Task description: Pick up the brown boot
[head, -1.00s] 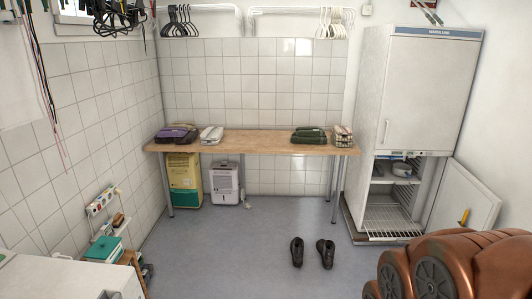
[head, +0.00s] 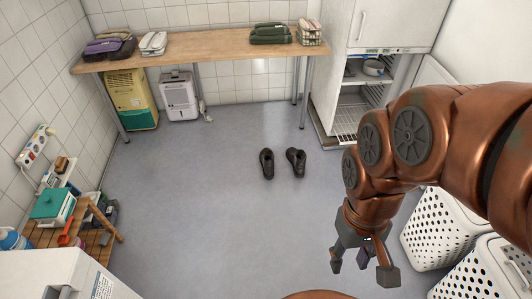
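A pair of dark brown, nearly black boots stands on the grey floor in the middle of the head view. The left boot (head: 266,163) and the right boot (head: 296,162) are side by side with a small gap between them. My gripper (head: 362,272) hangs at the lower right, nearer to me than the boots and to their right. Its fingers are spread apart and it is open, with nothing seen between them. It is well apart from both boots.
An open fridge (head: 395,35) is at the back right. White perforated baskets (head: 430,240) stand at the right. A wooden stool (head: 100,220) is at the left. The floor around the boots is clear.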

